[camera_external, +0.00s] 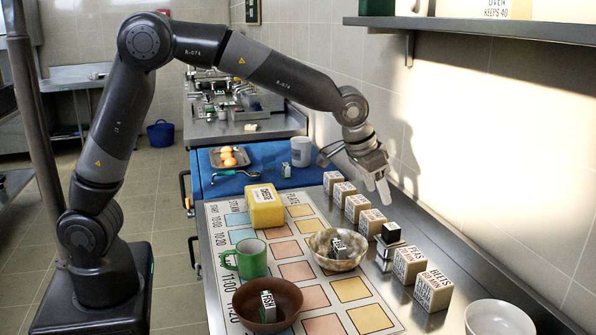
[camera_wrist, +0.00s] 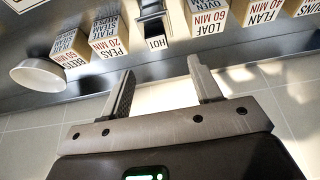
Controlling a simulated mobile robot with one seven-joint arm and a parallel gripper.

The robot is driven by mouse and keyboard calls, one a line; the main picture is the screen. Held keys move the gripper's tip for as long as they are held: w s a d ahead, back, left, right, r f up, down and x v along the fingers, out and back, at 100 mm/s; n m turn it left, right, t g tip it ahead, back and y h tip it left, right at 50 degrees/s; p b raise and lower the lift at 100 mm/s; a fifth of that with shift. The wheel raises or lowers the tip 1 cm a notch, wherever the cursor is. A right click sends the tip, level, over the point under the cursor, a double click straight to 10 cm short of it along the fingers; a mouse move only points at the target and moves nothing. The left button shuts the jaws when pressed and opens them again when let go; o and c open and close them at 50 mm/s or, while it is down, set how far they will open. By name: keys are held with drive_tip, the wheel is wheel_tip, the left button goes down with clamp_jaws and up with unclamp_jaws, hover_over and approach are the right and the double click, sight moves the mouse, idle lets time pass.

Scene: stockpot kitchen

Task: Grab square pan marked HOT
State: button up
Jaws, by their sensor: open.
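In the wrist view a small dark and silver square piece with a white HOT label (camera_wrist: 155,42) stands in the row of blocks, just beyond my fingertips. In the external view a black cube (camera_external: 391,232) with a grey metal part (camera_external: 386,247) below it stands in the same gap in the row; its label cannot be read there. My gripper (camera_external: 354,180) is open and empty, above and behind that row near the wall. In the wrist view the two fingers of my gripper (camera_wrist: 160,66) are spread, with the HOT label between and ahead of them.
Lettered blocks stand close on both sides, including PEAS (camera_external: 410,264), BEETS (camera_external: 433,290) and LOAF (camera_wrist: 209,18). A white bowl (camera_external: 498,318) is at front right. The tiled wall is close right.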

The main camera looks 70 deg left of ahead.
sight(392, 226)
drive_tip(key=x, duration=1.2)
drive_tip(key=shift+w+d+f, duration=0.1)
drive_tip(key=shift+w+d, duration=0.1)
drive_tip(key=shift+d, duration=0.1)
drive_tip(key=shift+c, duration=0.6)
drive_tip(key=c, duration=1.1)
